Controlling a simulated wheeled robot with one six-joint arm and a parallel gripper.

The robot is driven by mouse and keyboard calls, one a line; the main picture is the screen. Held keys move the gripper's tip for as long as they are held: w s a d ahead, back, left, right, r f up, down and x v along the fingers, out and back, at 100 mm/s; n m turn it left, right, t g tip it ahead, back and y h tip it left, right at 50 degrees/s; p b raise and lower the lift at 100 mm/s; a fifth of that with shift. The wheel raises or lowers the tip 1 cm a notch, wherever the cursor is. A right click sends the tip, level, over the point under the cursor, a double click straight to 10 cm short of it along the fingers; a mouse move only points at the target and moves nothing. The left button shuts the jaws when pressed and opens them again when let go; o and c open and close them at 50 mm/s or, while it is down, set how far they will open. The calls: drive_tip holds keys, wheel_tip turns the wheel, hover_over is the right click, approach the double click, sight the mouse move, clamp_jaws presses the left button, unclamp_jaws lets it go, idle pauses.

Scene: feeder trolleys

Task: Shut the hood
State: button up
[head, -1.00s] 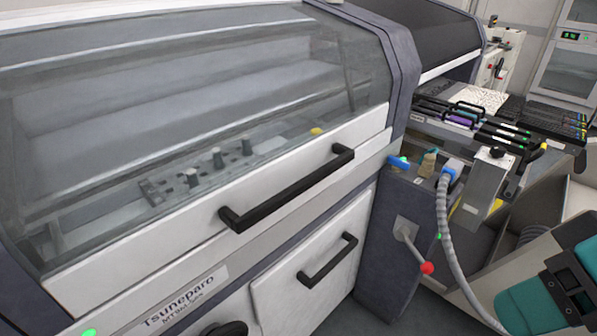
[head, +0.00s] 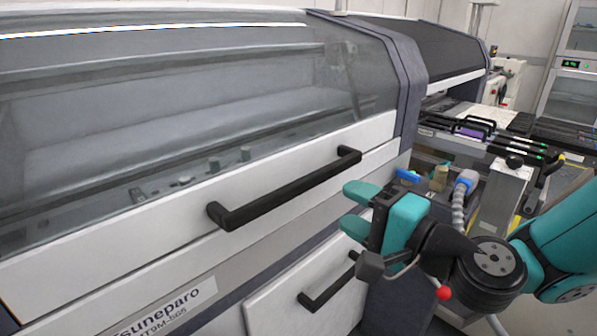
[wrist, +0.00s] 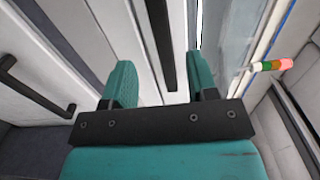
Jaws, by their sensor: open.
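The hood (head: 180,110) of the white machine has a clear window and a white lower edge carrying a long black handle (head: 290,188). It looks down, with no clear gap along its lower edge in the head view. My teal gripper (head: 352,207) is open and empty, just right of and slightly below the handle's right end. In the wrist view, my two fingers (wrist: 163,80) point towards the hood's black handle (wrist: 160,40), which lines up with the space between them. Whether they touch it cannot be told.
A lower door with its own black handle (head: 330,285) lies below the hood; this handle also shows in the wrist view (wrist: 30,92). A red-knobbed lever (head: 444,293), a grey hose (head: 460,205) and feeder trolley parts (head: 480,140) stand to the right. A signal light (wrist: 272,65) shows in the wrist view.

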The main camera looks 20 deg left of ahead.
sight(310, 185)
drive_tip(key=p+x, duration=0.4)
drive_tip(key=x, duration=0.8)
drive_tip(key=shift+c, duration=0.4)
